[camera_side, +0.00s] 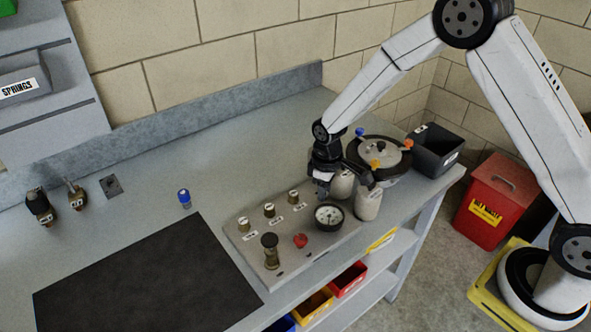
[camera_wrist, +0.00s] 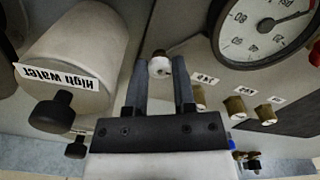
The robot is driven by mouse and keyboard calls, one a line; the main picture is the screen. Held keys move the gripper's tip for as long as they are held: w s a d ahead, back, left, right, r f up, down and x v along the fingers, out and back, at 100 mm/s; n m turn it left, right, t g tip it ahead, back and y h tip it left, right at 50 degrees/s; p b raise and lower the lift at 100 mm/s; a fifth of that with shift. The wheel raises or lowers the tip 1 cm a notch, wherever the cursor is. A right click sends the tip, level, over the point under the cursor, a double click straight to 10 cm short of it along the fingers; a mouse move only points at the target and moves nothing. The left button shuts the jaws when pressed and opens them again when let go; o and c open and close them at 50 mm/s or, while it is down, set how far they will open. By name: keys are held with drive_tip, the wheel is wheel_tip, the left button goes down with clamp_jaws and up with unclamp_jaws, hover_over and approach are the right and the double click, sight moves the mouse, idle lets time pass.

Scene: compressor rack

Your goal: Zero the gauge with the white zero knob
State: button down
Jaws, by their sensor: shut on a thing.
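The white zero knob (camera_wrist: 159,68) sits between my fingertips in the wrist view, on the panel beside the gauge. My gripper (camera_wrist: 160,72) is shut on it. My gripper hides the knob there.
Brass valves (camera_side: 269,209) line the panel's back, with a red knob (camera_side: 300,241) near its front. White canisters (camera_side: 368,204) and a round lidded pot (camera_side: 385,155) stand close on the right.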

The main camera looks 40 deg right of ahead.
idle(0.3)
drive_tip(key=c, duration=0.7)
unclamp_jaws()
drive_tip(key=shift+r, duration=0.1)
drive_tip(key=shift+r, duration=3.85)
drive_tip(key=shift+s+d+r+m, duration=0.2)
drive_tip(key=shift+s+m, duration=0.1)
drive_tip(key=shift+s, duration=0.1)
drive_tip(key=s+d+r+m+t, duration=0.1)
drive_tip(key=s, duration=0.4)
drive_tip(key=s+d+r+m, duration=0.1)
drive_tip(key=s+d+m, duration=0.1)
drive_tip(key=s, duration=0.3)
drive_tip(key=s+d+r+m+t, duration=0.1)
drive_tip(key=s, duration=0.5)
drive_tip(key=shift+d+r+m+t, duration=0.2)
drive_tip(key=shift+m+t, duration=0.1)
drive_tip(key=shift+m, duration=0.1)
